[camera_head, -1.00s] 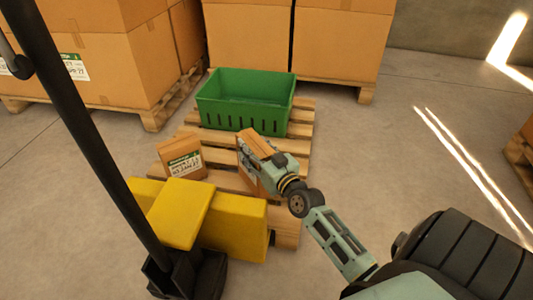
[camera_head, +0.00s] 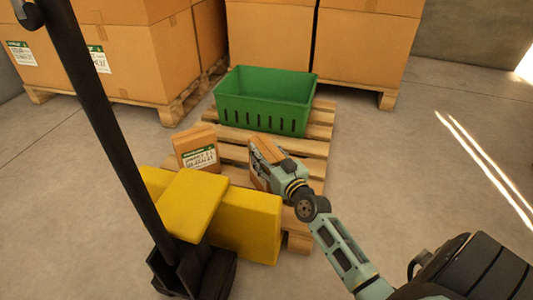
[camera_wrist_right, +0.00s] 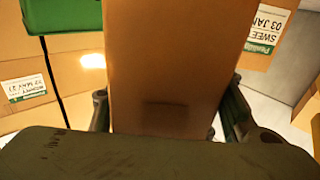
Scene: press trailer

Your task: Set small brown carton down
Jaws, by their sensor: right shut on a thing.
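The small brown carton (camera_head: 258,178) is held by my right gripper (camera_head: 275,160) over the middle of the wooden pallet (camera_head: 318,148). In the right wrist view the carton (camera_wrist_right: 160,65) fills the middle, with the fingers of my right gripper (camera_wrist_right: 168,115) closed on both its sides. I cannot tell whether its underside touches the slats. A similar brown carton (camera_head: 190,140) with a white and green label stands on the pallet to the left, apart from the held one. My left gripper is not in view.
A green crate (camera_head: 262,118) stands at the pallet's far end. A yellow block-shaped body (camera_head: 250,225) and a black post (camera_head: 100,115) stand at the near left. Large cartons (camera_head: 365,45) on pallets line the back. The floor at right is clear.

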